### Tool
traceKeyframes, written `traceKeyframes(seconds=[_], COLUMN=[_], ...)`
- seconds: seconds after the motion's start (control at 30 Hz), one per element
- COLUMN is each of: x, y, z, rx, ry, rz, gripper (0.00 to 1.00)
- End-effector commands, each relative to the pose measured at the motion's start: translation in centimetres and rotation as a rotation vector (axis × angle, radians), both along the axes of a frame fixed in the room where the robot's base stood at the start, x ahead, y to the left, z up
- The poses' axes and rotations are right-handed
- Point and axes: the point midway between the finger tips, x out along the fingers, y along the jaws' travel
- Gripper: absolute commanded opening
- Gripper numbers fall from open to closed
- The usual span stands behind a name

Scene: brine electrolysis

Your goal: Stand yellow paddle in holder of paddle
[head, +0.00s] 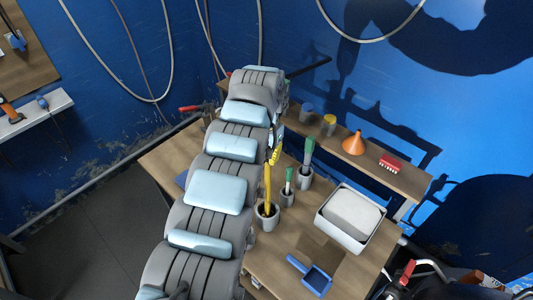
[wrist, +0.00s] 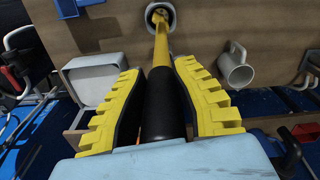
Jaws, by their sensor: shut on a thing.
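The yellow paddle (head: 267,185) stands nearly upright, with its lower end inside the mouth of a round grey holder (head: 267,222). In the wrist view the paddle's yellow shaft (wrist: 161,48) runs down to the holder's grey rim (wrist: 149,17), and its black handle (wrist: 162,105) lies between the two fingers. My gripper (wrist: 165,100) has yellow ribbed fingers closed around this handle. In the head view my gripper (head: 275,153) is above the holder, partly hidden by the arm. I cannot tell whether the paddle touches the holder's bottom.
Two green paddles (head: 309,150) (head: 288,180) stand in grey holders to the right. An orange funnel (head: 354,144) and a red rack (head: 390,162) sit on the back shelf. A pale mug (wrist: 235,70) shows in the wrist view.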

Motion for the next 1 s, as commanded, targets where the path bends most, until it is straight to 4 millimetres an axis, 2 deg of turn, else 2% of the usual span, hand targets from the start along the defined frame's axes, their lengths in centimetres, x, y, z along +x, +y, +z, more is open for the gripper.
traceKeyframes(seconds=[0.53,0.97,1.0], x=[0.0,0.1,0.1], y=[-0.1,0.0,0.0], z=[-2.6,-2.9,-2.9], rx=[-0.001,0.0,0.0], ry=[-0.002,-0.002,-0.002], rz=[-0.001,-0.001,-0.001], gripper=[0.0,0.0,0.39])
